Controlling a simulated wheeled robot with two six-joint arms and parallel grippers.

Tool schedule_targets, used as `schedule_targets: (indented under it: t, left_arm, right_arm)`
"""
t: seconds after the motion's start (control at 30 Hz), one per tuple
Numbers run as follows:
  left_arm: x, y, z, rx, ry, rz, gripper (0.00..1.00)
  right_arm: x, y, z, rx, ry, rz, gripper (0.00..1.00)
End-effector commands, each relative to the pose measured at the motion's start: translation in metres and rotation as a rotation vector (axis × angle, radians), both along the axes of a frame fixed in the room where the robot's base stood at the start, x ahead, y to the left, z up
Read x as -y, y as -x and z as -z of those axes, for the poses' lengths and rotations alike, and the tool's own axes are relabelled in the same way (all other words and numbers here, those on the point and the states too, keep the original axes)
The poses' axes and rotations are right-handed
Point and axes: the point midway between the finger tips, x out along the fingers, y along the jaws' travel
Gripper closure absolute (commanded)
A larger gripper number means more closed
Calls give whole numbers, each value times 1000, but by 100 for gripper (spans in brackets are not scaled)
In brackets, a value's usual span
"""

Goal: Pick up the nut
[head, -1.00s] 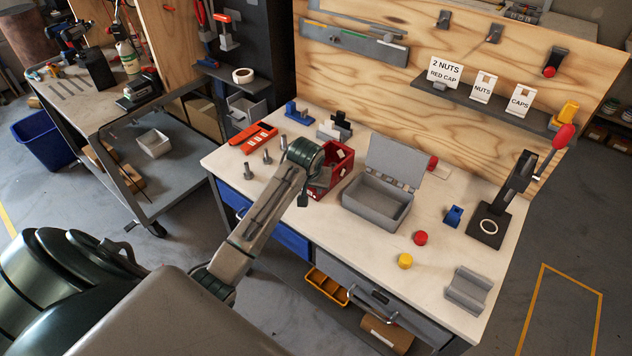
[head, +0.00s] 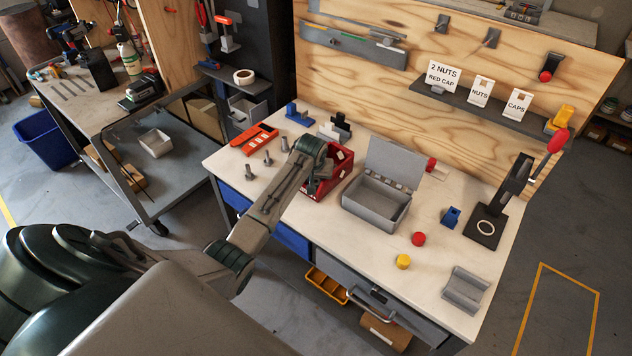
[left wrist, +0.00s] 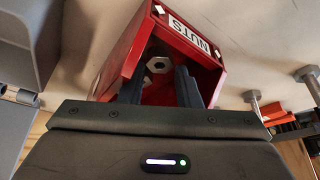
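The red bin (head: 343,172) stands on the workbench, left of the grey open box. In the left wrist view the red bin (left wrist: 207,68) carries a white NUTS label, and a grey hexagonal nut (left wrist: 159,64) with a round hole shows inside it. My left gripper (left wrist: 161,74) is open, with its two dark fingers apart at the bin's opening and the nut seen between and beyond them. Whether the fingers touch the nut I cannot tell. In the head view my left gripper (head: 318,182) is at the bin's left side, partly hidden by its arm. My right gripper is not in view.
Several upright bolts (head: 267,158) stand left of the bin. The grey lidded box (head: 375,205) is close on its right. A red cap (head: 418,239) and a yellow cap (head: 403,261) lie near the front. A black press (head: 488,222) stands at the right.

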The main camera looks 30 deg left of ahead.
Motion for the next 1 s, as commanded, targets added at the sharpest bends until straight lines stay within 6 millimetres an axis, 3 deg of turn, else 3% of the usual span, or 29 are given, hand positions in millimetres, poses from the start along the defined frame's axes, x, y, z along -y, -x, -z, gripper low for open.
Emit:
schedule_targets:
  t: [0.2,0.47,0.63,1.0]
  left_arm:
    - [-3,-8,19,-1,1,-1,70]
    - [-4,-8,22,1,0,0,70]
    - [-4,-8,22,1,0,0,98]
    - [-4,-9,12,4,-1,0,98]
  right_arm:
    - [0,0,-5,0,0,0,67]
    - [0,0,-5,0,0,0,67]
    - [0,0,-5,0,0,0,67]
    - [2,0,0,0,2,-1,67]
